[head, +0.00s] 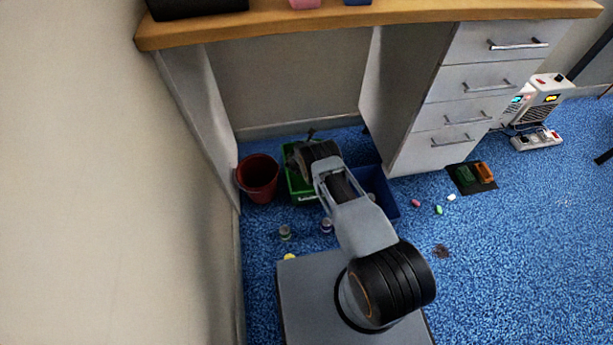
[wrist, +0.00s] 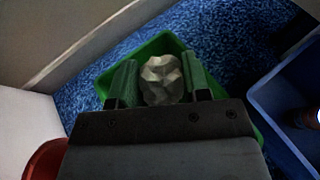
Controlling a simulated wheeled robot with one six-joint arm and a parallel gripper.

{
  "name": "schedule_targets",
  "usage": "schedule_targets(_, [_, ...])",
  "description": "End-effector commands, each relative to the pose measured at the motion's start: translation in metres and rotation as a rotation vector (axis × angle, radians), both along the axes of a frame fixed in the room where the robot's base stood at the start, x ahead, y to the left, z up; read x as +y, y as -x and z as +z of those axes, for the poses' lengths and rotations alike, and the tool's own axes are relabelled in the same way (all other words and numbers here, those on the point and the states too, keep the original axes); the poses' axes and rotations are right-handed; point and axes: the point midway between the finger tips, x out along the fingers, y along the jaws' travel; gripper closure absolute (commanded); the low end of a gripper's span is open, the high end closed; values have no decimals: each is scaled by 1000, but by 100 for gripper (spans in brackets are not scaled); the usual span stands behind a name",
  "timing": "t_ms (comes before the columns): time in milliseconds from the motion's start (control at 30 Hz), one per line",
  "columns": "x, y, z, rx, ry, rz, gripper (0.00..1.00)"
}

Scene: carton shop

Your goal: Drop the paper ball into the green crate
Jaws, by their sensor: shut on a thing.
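The paper ball (wrist: 162,80) is a crumpled grey-white lump, held between the two green fingers of my gripper (wrist: 160,82) in the wrist view. The green crate (wrist: 160,44) lies behind and below the ball in that view. In the head view the green crate (head: 301,192) stands on the floor under the desk, partly hidden by my arm. My gripper (head: 311,134) reaches over the crate there, and the ball cannot be made out. How high the ball is above the crate is hard to tell.
A red bucket (head: 258,178) stands left of the crate and a blue crate (head: 388,199) right of it. The desk top (head: 400,17) overhangs behind. Cans (head: 326,225) stand in front. Small items and a dark mat (head: 461,188) lie to the right.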

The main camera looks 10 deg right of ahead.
Motion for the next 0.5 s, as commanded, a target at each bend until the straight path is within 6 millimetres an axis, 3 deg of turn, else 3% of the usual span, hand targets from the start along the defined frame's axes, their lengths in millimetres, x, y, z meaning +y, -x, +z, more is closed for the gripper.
schedule_targets(500, [0, 1, -42, 0, 0, -1, 78])
